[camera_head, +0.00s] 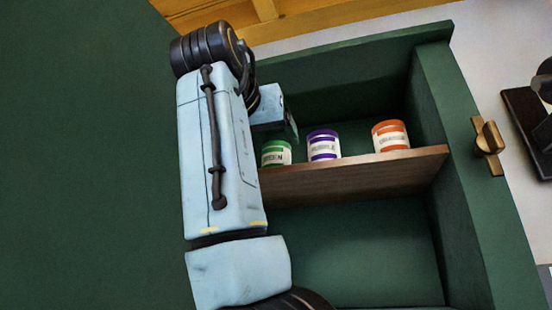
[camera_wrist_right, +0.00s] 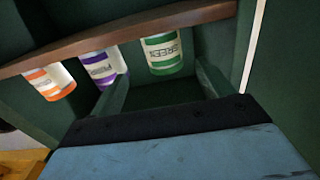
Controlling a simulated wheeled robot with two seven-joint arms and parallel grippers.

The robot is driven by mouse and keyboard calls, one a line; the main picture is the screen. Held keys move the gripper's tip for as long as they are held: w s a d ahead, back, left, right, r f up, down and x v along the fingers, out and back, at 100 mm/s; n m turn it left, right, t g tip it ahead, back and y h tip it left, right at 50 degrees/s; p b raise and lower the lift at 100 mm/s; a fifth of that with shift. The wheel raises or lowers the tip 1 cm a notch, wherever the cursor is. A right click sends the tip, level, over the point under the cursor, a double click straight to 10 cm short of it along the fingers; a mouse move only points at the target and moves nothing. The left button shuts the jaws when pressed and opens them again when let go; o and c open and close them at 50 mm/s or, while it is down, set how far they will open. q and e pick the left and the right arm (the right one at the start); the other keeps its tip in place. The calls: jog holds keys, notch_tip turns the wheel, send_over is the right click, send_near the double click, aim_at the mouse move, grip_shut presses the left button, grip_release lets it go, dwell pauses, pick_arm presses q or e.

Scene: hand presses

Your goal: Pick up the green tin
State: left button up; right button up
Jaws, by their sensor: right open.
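The green tin (camera_head: 276,153) has a white label and stands at the left of a row in the far compartment of the green drawer (camera_head: 343,268). Its lower part is hidden behind the wooden divider in the head view. My right gripper (camera_head: 286,122) reaches down into that compartment just behind the green tin. In the right wrist view, the green tin (camera_wrist_right: 164,52) shows ahead between the two open fingers of the right gripper (camera_wrist_right: 163,78). I cannot tell whether either finger touches it. My left gripper is not in view.
A purple tin (camera_head: 323,144) stands close beside the green one, near one finger in the wrist view. An orange tin (camera_head: 391,136) stands farther right. The wooden divider (camera_head: 360,172) runs in front of them. The near compartment looks empty. A brass knob (camera_head: 489,138) sits on the drawer front.

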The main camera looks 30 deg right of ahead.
aim_at(272, 152)
jog(key=x, duration=0.3)
jog(key=shift+w+a+p, duration=0.2)
jog(key=shift+a+p, duration=0.05)
jog(key=shift+p, duration=0.05)
jog(key=p+x, duration=0.1)
jog(key=x, duration=0.3)
jog(key=shift+w+d+p, duration=0.2)
jog(key=shift+w+p, duration=0.05)
jog(key=shift+p, duration=0.05)
jog(key=shift+s+a, duration=0.1)
jog(key=shift+s, duration=0.05)
jog(key=shift+c, duration=0.7)
jog(key=c, duration=1)
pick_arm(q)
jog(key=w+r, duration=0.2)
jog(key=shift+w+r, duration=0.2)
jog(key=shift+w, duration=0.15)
pick_arm(e)
jog(key=shift+c, duration=0.2)
jog(key=shift+r, duration=0.1)
